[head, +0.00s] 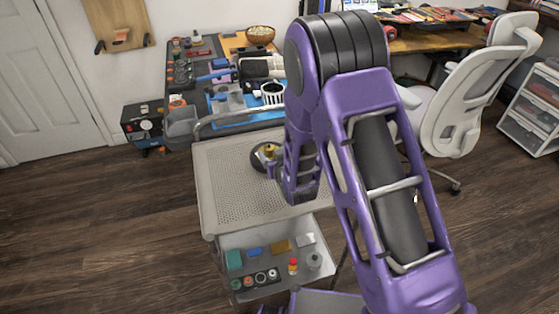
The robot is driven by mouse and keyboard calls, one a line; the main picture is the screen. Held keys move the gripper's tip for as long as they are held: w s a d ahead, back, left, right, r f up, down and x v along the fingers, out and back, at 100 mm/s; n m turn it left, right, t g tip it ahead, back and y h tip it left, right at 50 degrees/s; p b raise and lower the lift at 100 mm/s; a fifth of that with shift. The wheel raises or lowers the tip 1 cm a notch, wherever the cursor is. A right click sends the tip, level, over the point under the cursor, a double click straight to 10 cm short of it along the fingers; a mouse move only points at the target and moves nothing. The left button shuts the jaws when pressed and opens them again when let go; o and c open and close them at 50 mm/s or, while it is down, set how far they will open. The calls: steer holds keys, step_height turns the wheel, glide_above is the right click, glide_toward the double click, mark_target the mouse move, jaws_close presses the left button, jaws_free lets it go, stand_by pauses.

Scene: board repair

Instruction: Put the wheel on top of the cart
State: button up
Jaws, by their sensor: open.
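The cart (235,188) stands in the middle of the head view, with a pale perforated top and a rail at its far end. The wheel (257,161), a dark disc with a yellowish middle, lies on the right part of the cart top. My purple arm comes down from the right and covers the cart's right side. My gripper (271,160) is at the wheel's right edge, small and partly hidden by my arm. It is open. I cannot tell whether its fingers touch the wheel.
Below the cart top, a lower tray (262,290) holds small boxes, bottles and several round parts. Behind the cart is a workbench with tools and a wooden bowl (260,34). An office chair (462,90) stands at right. The left part of the cart top is bare.

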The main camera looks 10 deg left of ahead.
steer(key=v, duration=0.9)
steer(key=shift+s+r, duration=0.15)
steer(key=shift+s, duration=0.1)
steer(key=shift+d, duration=0.1)
